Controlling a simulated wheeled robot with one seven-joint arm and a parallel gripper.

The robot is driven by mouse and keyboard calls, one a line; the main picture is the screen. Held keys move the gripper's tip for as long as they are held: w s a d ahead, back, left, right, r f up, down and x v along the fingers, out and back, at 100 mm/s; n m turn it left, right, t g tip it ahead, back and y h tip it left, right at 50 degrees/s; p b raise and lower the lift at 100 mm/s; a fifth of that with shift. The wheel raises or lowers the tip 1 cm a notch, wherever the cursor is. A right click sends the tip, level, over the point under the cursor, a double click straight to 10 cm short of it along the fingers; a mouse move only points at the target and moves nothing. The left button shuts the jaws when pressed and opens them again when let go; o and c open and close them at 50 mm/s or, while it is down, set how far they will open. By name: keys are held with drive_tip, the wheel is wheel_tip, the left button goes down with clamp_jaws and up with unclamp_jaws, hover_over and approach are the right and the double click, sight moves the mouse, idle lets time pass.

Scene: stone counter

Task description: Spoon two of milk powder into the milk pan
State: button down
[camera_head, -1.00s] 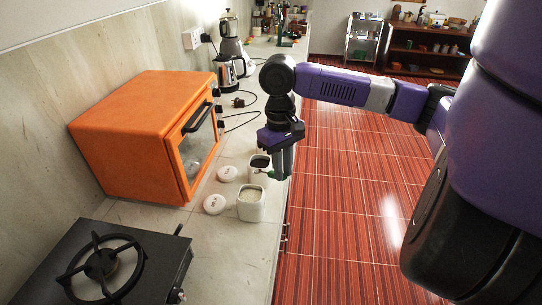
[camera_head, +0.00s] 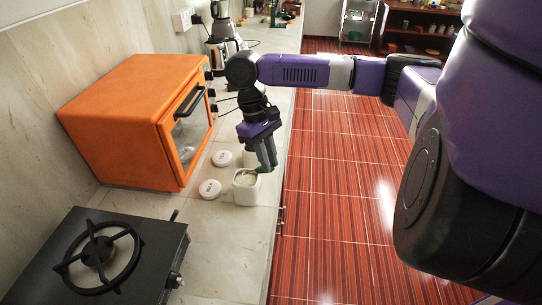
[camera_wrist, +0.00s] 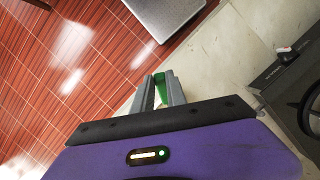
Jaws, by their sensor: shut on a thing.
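A white canister (camera_head: 246,193) with pale contents stands open on the counter, in front of the oven. My gripper (camera_head: 267,166) is over its back right rim, pointing down and tilted. It is shut on a green spoon handle (camera_wrist: 161,88), seen between the fingers in the wrist view. The spoon's lower end is at or inside the canister's mouth; its bowl and any load are too small to tell. A second canister behind is mostly hidden by my gripper. I see no milk pan.
Two round white lids lie left of the canisters, one nearer (camera_head: 209,189) and one farther (camera_head: 222,158). An orange oven (camera_head: 125,120) stands at left. A black gas stove (camera_head: 150,240) is in front. The counter's edge (camera_head: 272,225) runs close on the right.

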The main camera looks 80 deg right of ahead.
sight(273, 169)
drive_tip(key=shift+w+d+f, duration=0.15)
drive_tip(key=shift+w+f, duration=0.1)
drive_tip(key=shift+f, duration=0.4)
drive_tip(key=shift+w+d+f, duration=0.1)
drive_tip(key=shift+w+f, duration=0.1)
drive_tip(key=shift+f, duration=0.4)
drive_tip(key=shift+f+b, duration=0.85)
drive_tip(key=shift+f, duration=0.4)
drive_tip(key=s+t+b, duration=0.1)
drive_tip(key=s+a+t+h+b, duration=0.1)
drive_tip(key=b, duration=0.1)
drive_tip(key=shift+s+r+t, duration=0.1)
drive_tip(key=shift+t, duration=0.3)
drive_tip(key=shift+s+a+r+t+h+b, duration=0.2)
drive_tip(key=shift+s+a+t+h+b, duration=0.2)
drive_tip(key=shift+s+t+h+b, duration=0.35)
drive_tip(key=shift+s+a+r+t+h+b, duration=0.15)
drive_tip(key=shift+s+a+t+h+b, duration=0.25)
drive_tip(key=shift+t+b, duration=0.5)
